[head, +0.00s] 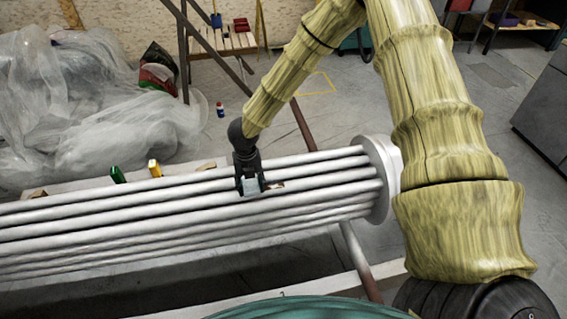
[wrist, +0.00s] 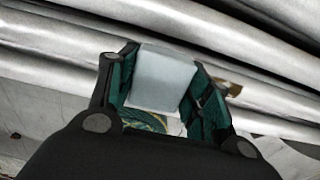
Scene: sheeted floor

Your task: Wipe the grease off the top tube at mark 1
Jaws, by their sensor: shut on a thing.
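A bundle of silver tubes (head: 130,217) runs across the head view to a round end plate (head: 382,180). My gripper (head: 251,186) is over the tubes near the right end, shut on a pale blue-white pad (head: 251,187). In the wrist view the pad (wrist: 163,80) sits between the two dark, green-lined fingers, in front of the tubes (wrist: 200,25). A small brown patch (head: 276,186), possibly grease, shows on a tube just right of the pad. It also shows beside the right finger in the wrist view (wrist: 230,87). Pad contact is hard to tell; no mark number is readable.
A green object (head: 118,174) and a yellow one (head: 154,169) stand behind the tubes at left. Plastic sheeting (head: 80,100) lies at the back left. A brown stand leg (head: 361,262) slopes below the tubes. A small red-and-blue can (head: 220,109) stands on otherwise open floor.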

